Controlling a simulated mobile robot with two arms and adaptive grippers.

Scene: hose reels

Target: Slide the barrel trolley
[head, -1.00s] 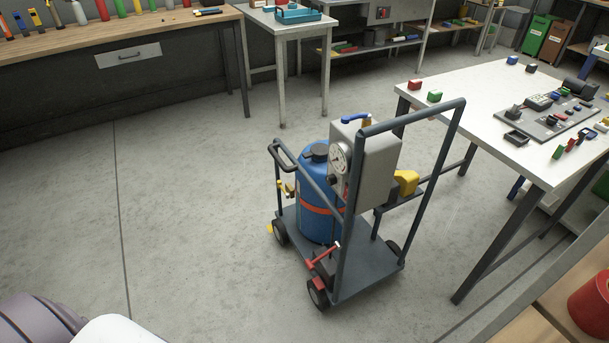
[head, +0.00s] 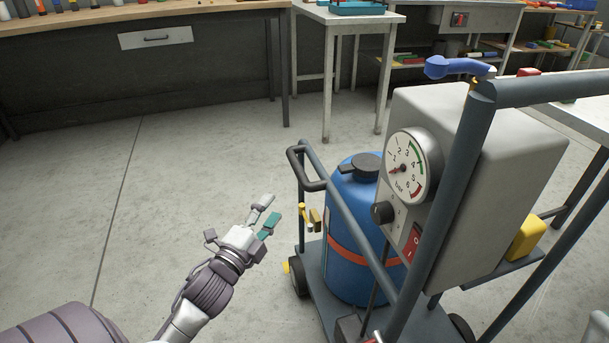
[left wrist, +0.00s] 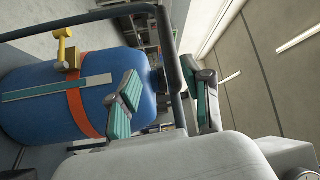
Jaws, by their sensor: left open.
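The barrel trolley (head: 450,328) stands on the floor at the right of the head view, with a dark tubular frame and black wheels. It carries a blue barrel (head: 346,258) with an orange band and a grey box with a pressure gauge (head: 413,166). Its dark handle (head: 308,172) faces left. My left gripper (head: 270,212) is open and empty, left of the handle and apart from it. In the left wrist view, my spread left fingers (left wrist: 165,100) have the blue barrel (left wrist: 40,97) and the handle bar (left wrist: 168,45) beyond them.
A wooden-topped bench (head: 120,18) with a drawer runs along the back left. A small white table (head: 347,16) stands at the back. A white worktable (head: 585,112) is close behind the trolley at right. The floor (head: 150,190) left of the trolley is clear.

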